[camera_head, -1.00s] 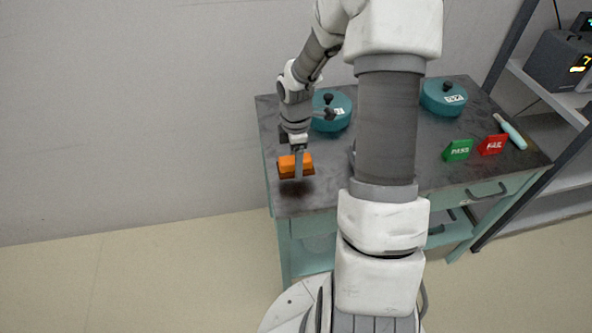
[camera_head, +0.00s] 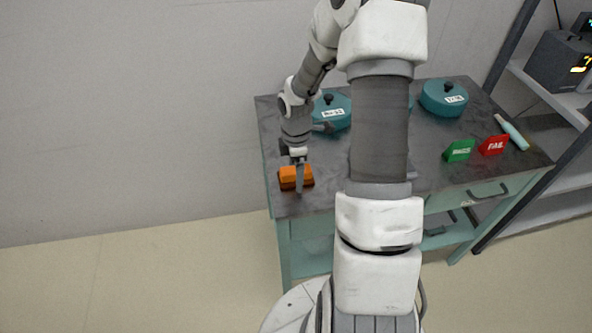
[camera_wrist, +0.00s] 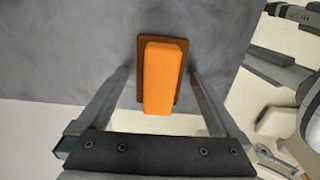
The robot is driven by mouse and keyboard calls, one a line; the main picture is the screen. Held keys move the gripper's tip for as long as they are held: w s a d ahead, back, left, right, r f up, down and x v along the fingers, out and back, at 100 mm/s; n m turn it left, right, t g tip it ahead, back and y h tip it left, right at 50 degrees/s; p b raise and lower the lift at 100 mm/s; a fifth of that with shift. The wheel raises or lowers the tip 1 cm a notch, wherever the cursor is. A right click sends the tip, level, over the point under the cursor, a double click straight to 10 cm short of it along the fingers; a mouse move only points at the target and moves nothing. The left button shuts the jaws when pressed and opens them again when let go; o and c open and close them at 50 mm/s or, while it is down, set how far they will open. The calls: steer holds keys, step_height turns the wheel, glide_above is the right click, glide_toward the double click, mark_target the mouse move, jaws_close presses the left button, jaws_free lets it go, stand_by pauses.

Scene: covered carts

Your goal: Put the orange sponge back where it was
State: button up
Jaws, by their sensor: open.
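The orange sponge (camera_head: 290,171) is at the left front of the grey cart top (camera_head: 330,198). In the wrist view the sponge (camera_wrist: 162,78) lies over a brown rectangular patch or pad (camera_wrist: 141,72), whose edges show around its far end and sides. My gripper (camera_head: 299,188) is low at the sponge. In the wrist view my gripper (camera_wrist: 158,85) has one finger on each side of the sponge, with a visible gap on both sides. It is open and holds nothing. Whether the sponge's underside rests fully on the pad is hidden.
Teal lidded pots (camera_head: 333,112) and (camera_head: 444,98) stand at the back of the cart. A green block (camera_head: 458,150), a red block (camera_head: 493,145) and a pale teal-handled tool (camera_head: 512,132) lie at the right. A shelf rack (camera_head: 570,185) stands beyond. My arm hides the cart's middle.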

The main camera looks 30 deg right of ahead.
step_height(320, 180, up, 12)
steer(key=p, duration=0.2)
steer(key=shift+r, duration=0.15)
stand_by(0.5)
